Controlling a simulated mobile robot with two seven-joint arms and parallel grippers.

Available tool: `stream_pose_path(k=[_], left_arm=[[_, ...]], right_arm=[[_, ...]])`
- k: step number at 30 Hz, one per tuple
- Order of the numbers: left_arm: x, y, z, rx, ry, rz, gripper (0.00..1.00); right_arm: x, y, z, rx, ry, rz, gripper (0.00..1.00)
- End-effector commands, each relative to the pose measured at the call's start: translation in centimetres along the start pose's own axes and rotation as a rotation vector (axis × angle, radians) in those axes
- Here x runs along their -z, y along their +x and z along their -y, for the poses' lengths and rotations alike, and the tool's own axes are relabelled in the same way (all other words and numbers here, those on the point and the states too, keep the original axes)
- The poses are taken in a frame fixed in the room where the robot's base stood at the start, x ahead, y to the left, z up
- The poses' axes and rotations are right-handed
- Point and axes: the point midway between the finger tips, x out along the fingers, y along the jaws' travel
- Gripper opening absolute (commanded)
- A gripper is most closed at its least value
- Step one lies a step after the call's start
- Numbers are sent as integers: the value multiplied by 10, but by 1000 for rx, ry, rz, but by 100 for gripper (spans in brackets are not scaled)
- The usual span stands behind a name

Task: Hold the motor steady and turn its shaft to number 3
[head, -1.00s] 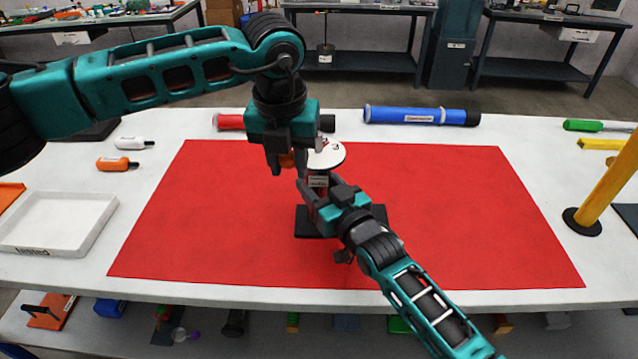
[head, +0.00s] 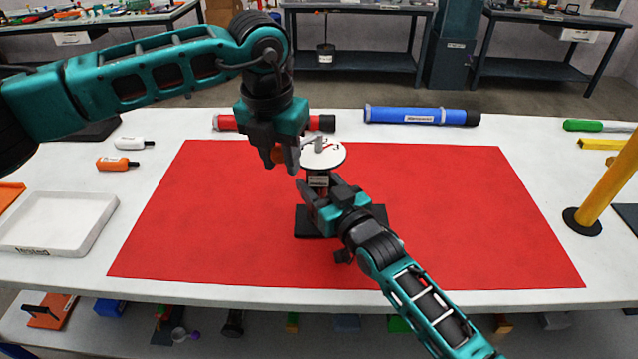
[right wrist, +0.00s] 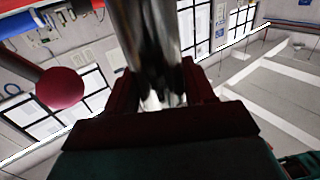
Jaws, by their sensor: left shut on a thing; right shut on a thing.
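The motor (head: 318,182) stands upright on a black base (head: 302,222) on the red mat. A white dial disc (head: 322,158) sits on its top, with a grey shaft piece (head: 319,142) over it. I cannot read the dial numbers clearly now. My left gripper (head: 286,160) is at the dial's left edge, shut on the orange-red crank knob (head: 278,155), which its fingers partly hide. My right gripper (head: 308,190) is shut on the motor body below the dial. In the right wrist view the motor's metal body (right wrist: 150,50) is between the fingers, and the red knob (right wrist: 60,88) hangs at left.
A red tube (head: 228,122) and a blue tube (head: 415,115) lie behind the mat. A white tray (head: 60,222) is at left with orange and white bottles behind it. A yellow post (head: 605,185) stands at right. The mat's left and right parts are clear.

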Motion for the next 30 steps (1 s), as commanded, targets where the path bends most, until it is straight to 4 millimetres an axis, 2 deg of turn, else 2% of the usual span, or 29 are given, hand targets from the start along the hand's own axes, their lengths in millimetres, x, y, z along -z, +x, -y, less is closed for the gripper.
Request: stream_pose_path(k=[1,13,21,30], left_arm=[[1,4,-3,1,17,-9,4],[0,4,-5,7,56,-8,4],[-6,4,-13,25,176,-6,4],[-7,4,-14,27,187,-5,4]], right_arm=[[2,0,0,1,1,-7,0],[2,0,0,1,0,-8,0],[2,1,0,1,0,-8,0],[3,1,0,0,0,-8,0]])
